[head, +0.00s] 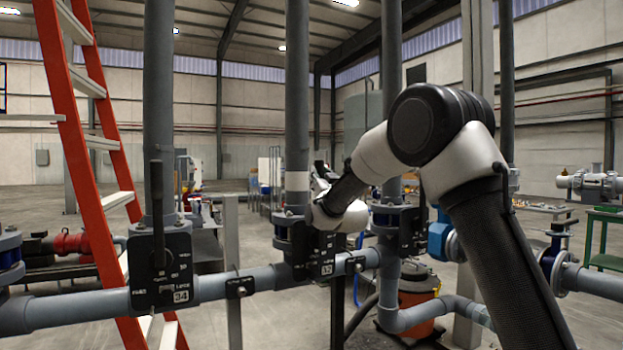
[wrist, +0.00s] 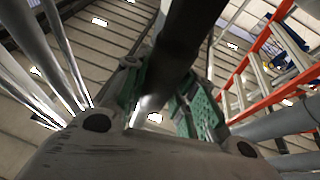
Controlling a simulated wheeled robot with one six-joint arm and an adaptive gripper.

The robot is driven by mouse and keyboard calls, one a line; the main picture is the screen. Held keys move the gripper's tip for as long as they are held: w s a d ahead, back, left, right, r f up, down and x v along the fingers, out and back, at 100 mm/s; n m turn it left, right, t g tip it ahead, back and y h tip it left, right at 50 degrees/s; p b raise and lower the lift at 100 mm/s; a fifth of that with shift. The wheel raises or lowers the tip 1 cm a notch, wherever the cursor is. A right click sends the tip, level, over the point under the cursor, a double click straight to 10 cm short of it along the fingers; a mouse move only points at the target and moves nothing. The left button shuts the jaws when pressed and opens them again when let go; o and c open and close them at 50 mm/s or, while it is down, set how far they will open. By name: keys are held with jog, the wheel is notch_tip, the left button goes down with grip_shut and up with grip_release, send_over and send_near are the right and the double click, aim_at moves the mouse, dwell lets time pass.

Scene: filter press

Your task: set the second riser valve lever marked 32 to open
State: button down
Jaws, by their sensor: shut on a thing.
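The second riser valve has a black plate (head: 321,250) with a small white tag (head: 327,269) that appears to read 32. It sits on the middle grey riser, just under a white band. My gripper (head: 322,178) is at this riser in the head view, above the plate and mostly hidden by my own arm. In the wrist view my gripper (wrist: 165,100) has green finger pads on both sides of a dark bar (wrist: 187,45), apparently the lever, and is shut on it. The lever's exact angle and the open mark are hidden in the head view.
A valve marked 34 (head: 180,296) with an upright black lever (head: 157,200) is on the left riser. A red ladder (head: 85,150) stands at the left. A third riser (head: 392,80) is close behind my arm. A horizontal grey pipe (head: 80,310) runs across low in front.

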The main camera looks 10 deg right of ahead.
jog(key=shift+w+d+f, duration=0.1)
jog(key=shift+d, duration=0.25)
jog(key=shift+m, duration=0.3)
jog(key=c, duration=1.1)
grip_release()
jog(key=shift+d, duration=0.15)
jog(key=shift+s, duration=0.2)
jog(key=v, duration=1.1)
jog(key=shift+s+f, duration=0.1)
jog(key=shift+s, duration=0.2)
